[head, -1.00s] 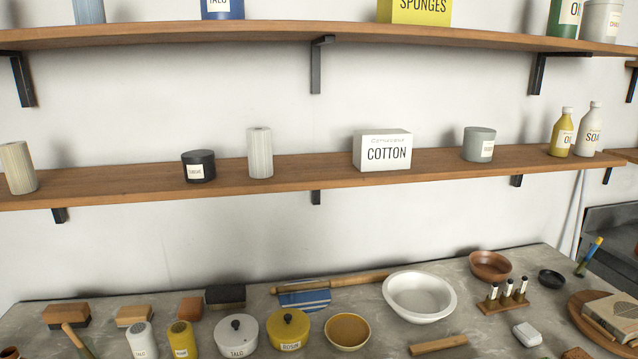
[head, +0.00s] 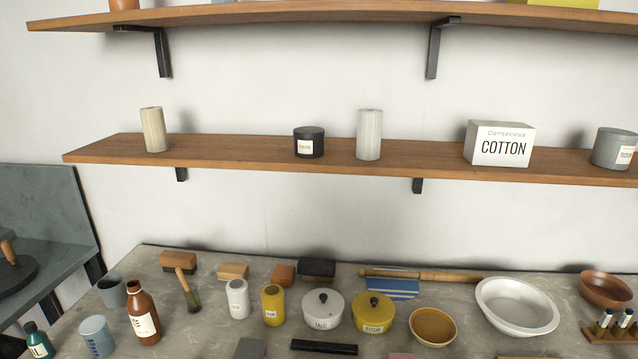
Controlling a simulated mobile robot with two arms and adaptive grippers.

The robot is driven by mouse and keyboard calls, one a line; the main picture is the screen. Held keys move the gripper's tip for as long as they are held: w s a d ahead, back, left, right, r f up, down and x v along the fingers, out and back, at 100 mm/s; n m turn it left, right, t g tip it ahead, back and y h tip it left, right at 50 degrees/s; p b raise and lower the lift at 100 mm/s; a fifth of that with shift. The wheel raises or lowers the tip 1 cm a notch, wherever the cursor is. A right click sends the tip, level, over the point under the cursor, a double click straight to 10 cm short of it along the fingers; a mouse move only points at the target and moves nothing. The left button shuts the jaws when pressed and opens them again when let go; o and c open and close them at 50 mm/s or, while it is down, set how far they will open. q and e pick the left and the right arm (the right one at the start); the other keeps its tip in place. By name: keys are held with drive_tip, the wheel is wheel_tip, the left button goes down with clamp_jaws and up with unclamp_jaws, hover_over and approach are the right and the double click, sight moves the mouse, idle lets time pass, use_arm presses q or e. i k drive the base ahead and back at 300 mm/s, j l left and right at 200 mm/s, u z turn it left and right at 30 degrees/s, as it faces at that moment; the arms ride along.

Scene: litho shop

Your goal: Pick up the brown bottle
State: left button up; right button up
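The brown bottle (head: 143,314) stands upright at the left part of the grey worktop in the head view. It has a cream label and a narrow neck.
Blue-grey cups (head: 97,337) and (head: 112,291) stand close to the bottle, with a small green bottle (head: 38,341) at the left. A brush (head: 187,289), a white talc tin (head: 238,299) and a yellow tin (head: 273,305) stand to its right. A shelf (head: 260,148) runs above.

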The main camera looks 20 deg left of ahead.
sight(141, 306)
drive_tip(key=j+u, duration=0.2)
drive_tip(key=u, duration=1.65)
drive_tip(key=j+z, duration=0.2)
drive_tip(key=j, duration=0.85)
drive_tip(key=i, duration=0.05)
